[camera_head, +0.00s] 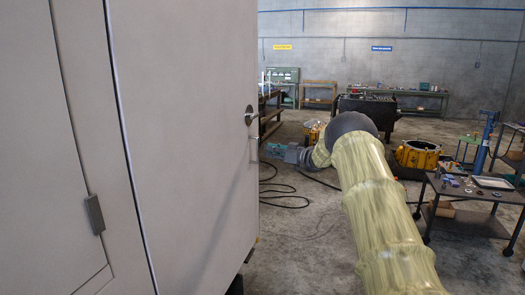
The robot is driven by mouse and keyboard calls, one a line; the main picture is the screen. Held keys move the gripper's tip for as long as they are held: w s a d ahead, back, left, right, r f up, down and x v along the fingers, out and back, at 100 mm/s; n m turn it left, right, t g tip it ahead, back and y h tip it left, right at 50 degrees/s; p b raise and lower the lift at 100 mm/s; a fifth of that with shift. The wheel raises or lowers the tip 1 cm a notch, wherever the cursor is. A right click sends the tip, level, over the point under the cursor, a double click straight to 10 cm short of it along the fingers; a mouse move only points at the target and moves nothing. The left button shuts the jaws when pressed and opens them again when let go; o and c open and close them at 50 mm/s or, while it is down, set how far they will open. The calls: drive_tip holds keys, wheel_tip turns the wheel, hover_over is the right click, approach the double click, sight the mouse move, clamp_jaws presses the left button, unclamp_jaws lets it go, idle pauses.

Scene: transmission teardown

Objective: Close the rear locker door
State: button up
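A large pale grey locker door (190,130) fills the left-centre of the view and stands ajar, its free edge on the right. A round lock or knob (250,115) and a small handle (254,148) sit near that free edge. My arm, in a yellowish cover, reaches in from the lower right. My gripper (270,150) is at the arm's far end, right beside the door's free edge near the handle. Its fingertips are small and partly hidden, so I cannot tell whether it touches the door or is open.
The locker body (45,150) with a hinge stands at the far left. A dark cart (470,190) with parts is at the right. Yellow machine parts (418,155) lie behind my arm. Black cables (285,195) run across the concrete floor, which is otherwise mostly clear beyond the door.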

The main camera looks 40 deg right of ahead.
drive_tip(key=shift+v, duration=1.95)
drive_tip(key=shift+a+r, duration=0.1)
